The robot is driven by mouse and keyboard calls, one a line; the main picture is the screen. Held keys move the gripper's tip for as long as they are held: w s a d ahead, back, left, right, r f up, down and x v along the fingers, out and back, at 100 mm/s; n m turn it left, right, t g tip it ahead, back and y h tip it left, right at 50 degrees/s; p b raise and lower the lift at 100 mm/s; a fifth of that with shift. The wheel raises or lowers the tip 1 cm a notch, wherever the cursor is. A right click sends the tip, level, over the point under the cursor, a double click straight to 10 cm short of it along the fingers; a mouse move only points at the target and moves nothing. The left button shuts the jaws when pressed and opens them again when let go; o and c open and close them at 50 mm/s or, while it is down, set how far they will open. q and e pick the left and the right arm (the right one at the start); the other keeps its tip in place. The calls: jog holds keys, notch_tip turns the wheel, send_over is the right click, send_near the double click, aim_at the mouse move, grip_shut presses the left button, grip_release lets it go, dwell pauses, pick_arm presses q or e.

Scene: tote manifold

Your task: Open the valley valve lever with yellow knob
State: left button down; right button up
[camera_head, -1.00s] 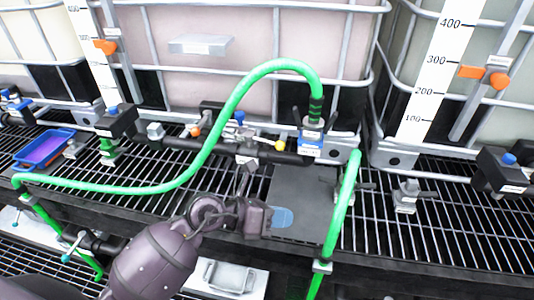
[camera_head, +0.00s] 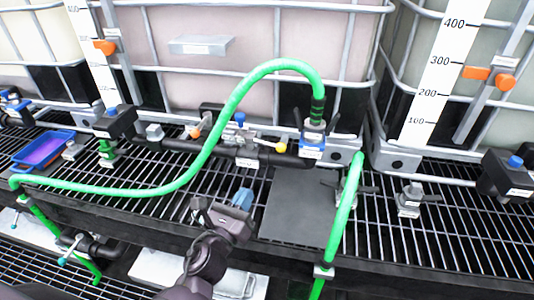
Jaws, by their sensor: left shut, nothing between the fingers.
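The yellow knob (camera_head: 281,147) is on the end of a short lever at a valve (camera_head: 248,150) on the black pipe, in front of the pink tank. The lever points to the right, roughly along the pipe. My left gripper (camera_head: 242,198) is shut and empty over the grating, below and to the left of the yellow knob and clear of it. Its blue-grey fingertips point up toward the pipe. My right gripper is not in view.
A green hose (camera_head: 225,120) arches over the pipe to a blue-collared fitting (camera_head: 313,145) right of the knob. A blue knob (camera_head: 240,118) and an orange handle (camera_head: 196,131) are close by. A dark flat plate (camera_head: 300,205) lies on the grating. A blue-purple tray (camera_head: 45,150) is at left.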

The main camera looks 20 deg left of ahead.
aim_at(265, 143)
pick_arm(q)
jog(key=w+d+r+y+b, duration=0.1)
jog(key=w+r+y, duration=0.1)
jog(key=w, duration=1.3)
jog(key=shift+w+r+y, duration=0.25)
jog(key=shift+r+y, duration=0.1)
jog(key=shift+y, duration=0.25)
dwell(0.5)
